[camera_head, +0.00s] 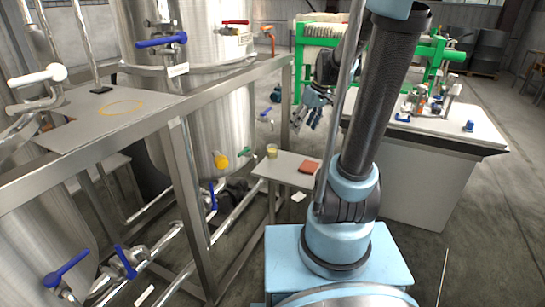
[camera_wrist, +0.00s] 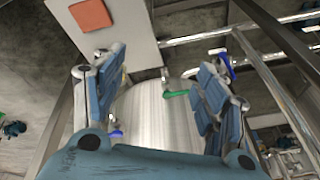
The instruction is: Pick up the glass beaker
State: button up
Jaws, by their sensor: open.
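The glass beaker (camera_head: 272,151), small and holding something yellowish, stands on the left part of a small low grey table (camera_head: 285,168) in the head view. It cannot be made out in the wrist view. My gripper (camera_head: 308,118) is in the air above and behind this table, up and to the right of the beaker, and apart from it. In the wrist view my gripper (camera_wrist: 160,78) has its blue padded fingers spread wide with nothing between them. A corner of the table top (camera_wrist: 125,20) shows there, past the left finger.
A red-orange square (camera_head: 309,167) lies right of the beaker; the wrist view shows it too (camera_wrist: 90,14). Steel tanks (camera_head: 205,110) with valves and a metal frame (camera_head: 190,105) stand close on the left. A grey bench (camera_head: 425,165) stands right. Open floor lies beyond it.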

jog(key=w+a+f+n+y, duration=0.1)
jog(key=w+f+n, duration=0.1)
jog(key=w, duration=0.5)
jog(key=w+f+n+y, duration=0.1)
jog(key=w+f+n, duration=0.1)
jog(key=w, duration=0.5)
jog(key=n+y, duration=0.1)
jog(key=n, duration=0.3)
send_near(272, 150)
jog(key=w+d+r, duration=0.2)
jog(key=d+r, duration=0.2)
jog(key=x, duration=1.6)
jog(key=shift+s+a+f, duration=0.1)
jog(key=shift+s+a, duration=0.1)
jog(key=shift+a, duration=0.2)
jog(key=c, duration=1.3)
jog(key=shift+c, duration=0.2)
